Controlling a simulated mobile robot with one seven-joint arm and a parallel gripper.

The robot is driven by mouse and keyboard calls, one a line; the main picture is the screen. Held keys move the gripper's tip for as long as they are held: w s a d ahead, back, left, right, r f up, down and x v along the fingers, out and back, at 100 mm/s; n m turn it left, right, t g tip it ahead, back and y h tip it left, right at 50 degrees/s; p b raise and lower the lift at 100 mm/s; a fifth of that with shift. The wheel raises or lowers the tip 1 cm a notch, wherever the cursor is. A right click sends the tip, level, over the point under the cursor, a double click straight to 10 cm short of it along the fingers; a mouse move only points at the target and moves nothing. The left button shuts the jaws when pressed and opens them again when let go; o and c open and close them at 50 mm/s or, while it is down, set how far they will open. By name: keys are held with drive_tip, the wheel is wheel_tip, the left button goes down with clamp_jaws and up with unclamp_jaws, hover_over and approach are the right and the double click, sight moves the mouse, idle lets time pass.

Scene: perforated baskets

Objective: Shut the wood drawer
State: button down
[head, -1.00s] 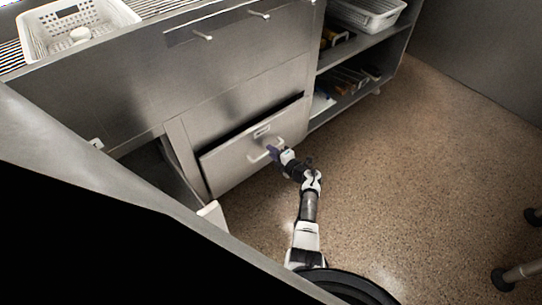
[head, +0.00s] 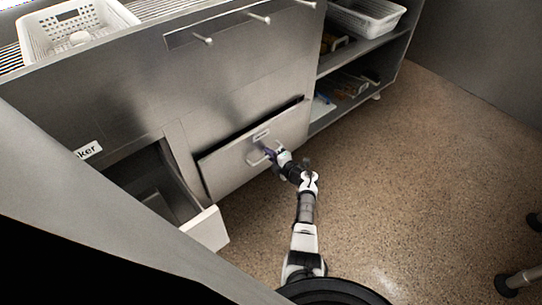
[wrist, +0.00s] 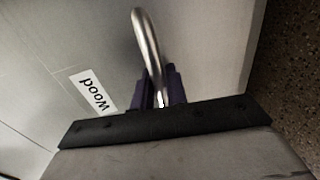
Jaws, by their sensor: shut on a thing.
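The wood drawer (head: 240,166) is a grey metal front low in the cabinet, with a dark gap along its top edge, so it stands partly open. In the wrist view its label (wrist: 93,91) reads "wood" and its curved metal handle (wrist: 147,40) runs down between my fingers. My gripper (head: 270,153) is at the handle in the head view. In the wrist view my gripper (wrist: 160,92) is shut on the handle, with dark purple fingers on either side of it.
Another drawer (head: 211,230) with a pale front stands open at the lower left. Upper drawers with small handles (head: 260,18) are above. Open shelves (head: 345,92) with items are at the right.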

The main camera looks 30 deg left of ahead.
drive_tip(key=a, duration=0.1)
drive_tip(key=w+a+b, duration=0.1)
drive_tip(key=a+b, duration=0.1)
drive_tip(key=shift+w+a+r, duration=0.1)
drive_tip(key=shift+w+a, duration=0.15)
drive_tip(key=shift+a, duration=0.1)
drive_tip(key=c, duration=1.8)
unclamp_jaws()
drive_tip(key=shift+a, duration=0.1)
drive_tip(key=shift+o, duration=0.2)
drive_tip(key=p+v, duration=1)
drive_tip(key=v, duration=0.4)
